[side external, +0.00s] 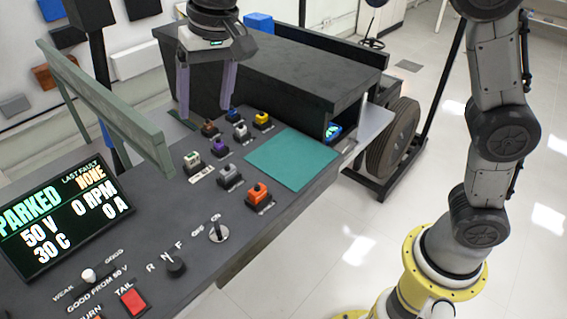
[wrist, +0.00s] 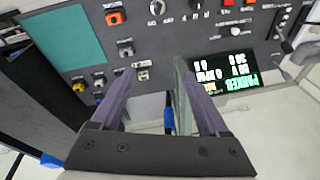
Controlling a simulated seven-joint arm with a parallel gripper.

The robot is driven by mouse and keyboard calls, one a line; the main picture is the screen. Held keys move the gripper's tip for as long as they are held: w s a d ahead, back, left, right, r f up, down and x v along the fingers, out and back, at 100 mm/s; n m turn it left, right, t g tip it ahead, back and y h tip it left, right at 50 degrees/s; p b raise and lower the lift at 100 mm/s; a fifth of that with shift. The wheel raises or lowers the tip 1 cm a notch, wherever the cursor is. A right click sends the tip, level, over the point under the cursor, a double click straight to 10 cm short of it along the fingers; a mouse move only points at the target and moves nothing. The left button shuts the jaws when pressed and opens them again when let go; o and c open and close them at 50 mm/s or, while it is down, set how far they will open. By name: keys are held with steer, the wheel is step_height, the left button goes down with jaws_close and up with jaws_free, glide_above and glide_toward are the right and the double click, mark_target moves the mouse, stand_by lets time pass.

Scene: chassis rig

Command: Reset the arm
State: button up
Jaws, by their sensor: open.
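My gripper (side external: 207,97) hangs above the dark control panel (side external: 228,262), in front of the dark box housing, with its two purple fingers pointing down. In the wrist view my gripper (wrist: 158,85) shows its fingers spread apart with nothing held between them. The fingers look clear of the panel buttons. My arm's grey links and yellow base stand at the right in the side view.
A green rail (side external: 105,105) stands upright left of my gripper. Several coloured buttons (side external: 229,177) and a teal mat (side external: 292,159) lie on the panel. The dark box housing (side external: 290,80) is behind. A lit screen (side external: 62,222) reads PARKED. A wheel (side external: 392,140) sits beyond the panel.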

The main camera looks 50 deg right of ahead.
steer(key=s+d+r+t, duration=0.1)
steer(key=s+d+r, duration=0.1)
steer(key=s+d, duration=0.55)
steer(key=s+d+r+t, duration=0.1)
steer(key=s+d+r, duration=0.2)
steer(key=s+d, duration=0.4)
steer(key=s+d+f+n+t+h, duration=0.1)
steer(key=s+d+f, duration=0.4)
steer(key=s+f, duration=0.6)
steer(key=shift+s+d+f+n, duration=0.25)
steer(key=shift+s+f+n, duration=0.1)
steer(key=shift+s+n, duration=0.45)
steer(key=shift+w, duration=0.15)
